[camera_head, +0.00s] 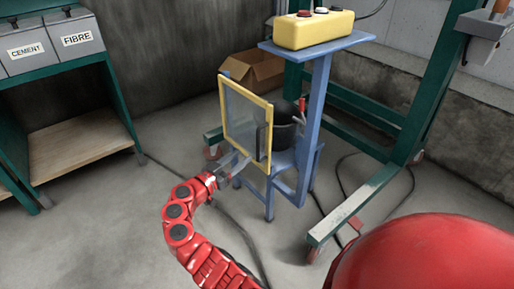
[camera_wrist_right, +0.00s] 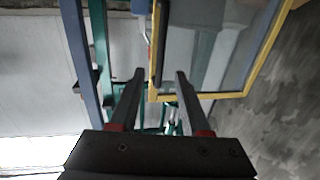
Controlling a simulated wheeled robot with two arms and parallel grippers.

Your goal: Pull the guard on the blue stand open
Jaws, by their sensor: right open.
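The guard (camera_head: 233,118) is a clear panel in a yellow frame on the blue stand (camera_head: 315,110). A dark upright handle (camera_head: 262,142) is on its right part. My right gripper (camera_head: 236,166) is open and empty, in front of the guard's lower part, below and left of the handle. In the right wrist view the open fingers (camera_wrist_right: 160,76) point toward the guard's yellow frame (camera_wrist_right: 222,95). The frame's edge and a dark bar beside it appear between the fingertips; I cannot tell how far off they are. My left gripper is not in view.
A dark bucket (camera_head: 283,132) sits behind the guard. A yellow button box (camera_head: 313,28) tops the stand. A green frame (camera_head: 420,85) stands to the right, a cardboard box (camera_head: 256,68) behind, and a shelf with bins (camera_head: 75,38) at left. Cables lie on the floor.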

